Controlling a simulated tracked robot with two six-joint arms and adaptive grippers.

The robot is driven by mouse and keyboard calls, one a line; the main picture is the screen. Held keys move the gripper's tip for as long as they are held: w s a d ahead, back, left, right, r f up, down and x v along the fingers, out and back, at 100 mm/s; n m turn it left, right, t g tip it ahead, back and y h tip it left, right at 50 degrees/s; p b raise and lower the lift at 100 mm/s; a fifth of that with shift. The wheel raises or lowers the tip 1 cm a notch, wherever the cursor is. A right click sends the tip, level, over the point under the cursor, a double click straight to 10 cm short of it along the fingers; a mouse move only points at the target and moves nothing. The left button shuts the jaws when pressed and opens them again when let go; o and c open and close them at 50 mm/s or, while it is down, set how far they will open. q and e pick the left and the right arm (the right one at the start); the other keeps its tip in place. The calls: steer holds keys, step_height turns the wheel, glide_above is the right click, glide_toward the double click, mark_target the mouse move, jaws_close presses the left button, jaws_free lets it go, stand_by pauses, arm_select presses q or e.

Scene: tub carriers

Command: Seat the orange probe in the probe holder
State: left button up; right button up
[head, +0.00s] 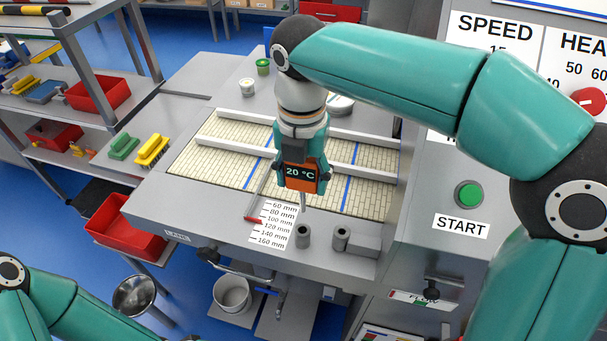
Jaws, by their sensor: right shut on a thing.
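The orange probe (299,178) has a dark display reading 20 °C and a thin metal stem pointing down. My right gripper (301,178) is shut on its body and holds it upright above the grey bench. Two short grey hollow cylinders stand at the bench's front edge: one (303,236) just below the stem tip, the other (341,238) to its right beside a grey block. Either may be the probe holder; I cannot tell which. The stem tip appears just above the left cylinder, and I cannot tell whether it is exactly in line.
A slatted conveyor with white rails (350,172) lies behind the probe. A white scale card (272,224) and a red-ended pointer (252,219) lie left of the cylinders. The control panel with a green START button (468,195) rises at right. Small tubs (263,67) stand at the back.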

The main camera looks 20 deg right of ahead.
mark_target(303, 212)
stand_by(0.3)
steer(key=shift+p, duration=0.3)
steer(key=shift+f+b, duration=2.1)
steer(key=shift+f, duration=0.75)
steer(key=shift+p, duration=0.6)
steer(key=shift+f+b, duration=1.9)
steer(key=shift+f, duration=1)
steer(key=o, duration=1.3)
steer(key=shift+c, duration=0.2)
step_height(303, 212, up, 12)
steer(key=shift+f, duration=0.1)
